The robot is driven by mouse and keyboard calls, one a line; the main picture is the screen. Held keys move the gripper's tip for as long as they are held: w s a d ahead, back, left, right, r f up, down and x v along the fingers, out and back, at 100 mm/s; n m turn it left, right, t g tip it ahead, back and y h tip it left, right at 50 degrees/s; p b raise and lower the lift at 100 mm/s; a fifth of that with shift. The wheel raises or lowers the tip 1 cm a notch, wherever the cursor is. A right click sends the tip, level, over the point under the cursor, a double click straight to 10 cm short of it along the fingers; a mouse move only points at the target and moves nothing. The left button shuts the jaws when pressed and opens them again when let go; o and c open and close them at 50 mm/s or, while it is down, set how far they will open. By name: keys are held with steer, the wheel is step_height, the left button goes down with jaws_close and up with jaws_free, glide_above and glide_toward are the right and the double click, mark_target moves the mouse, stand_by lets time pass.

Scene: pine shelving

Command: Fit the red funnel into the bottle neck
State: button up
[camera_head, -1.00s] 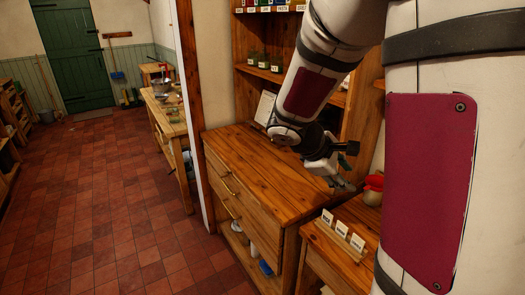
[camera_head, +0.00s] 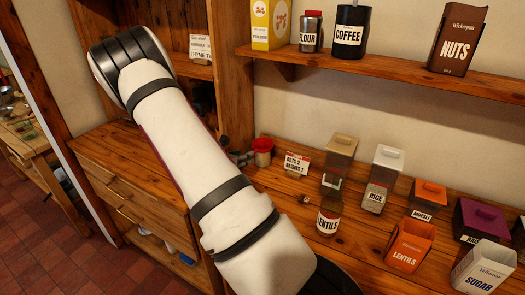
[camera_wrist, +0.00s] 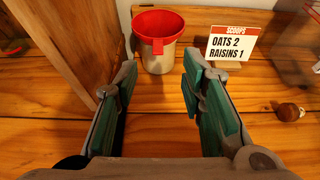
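The red funnel (camera_wrist: 158,24) sits mouth up in a pale cup (camera_wrist: 158,58), with a small tab on its near side. In the head view the funnel (camera_head: 262,144) is at the left end of the wooden counter. My gripper (camera_wrist: 158,78) is open and empty. Its teal-padded fingers point towards the cup, which is just beyond the tips. In the head view my gripper (camera_head: 240,157) is mostly hidden behind my arm.
A SCOOPS card (camera_wrist: 234,43) stands right of the cup, and a small brown knob-like object (camera_wrist: 289,112) lies farther right. A wooden post (camera_wrist: 68,45) rises at the left. Canisters, including RICE (camera_head: 382,178), and an orange LENTILS box (camera_head: 408,246) crowd the counter's right. A shelf (camera_head: 350,65) hangs above.

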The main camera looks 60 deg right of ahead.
mark_target(255, 151)
steer(key=x, duration=0.9)
steer(key=shift+w+d+f+p, duration=0.15)
steer(key=shift+d+f+p, duration=0.1)
steer(key=shift+p, duration=0.05)
steer(key=shift+c, duration=0.3)
jaws_close()
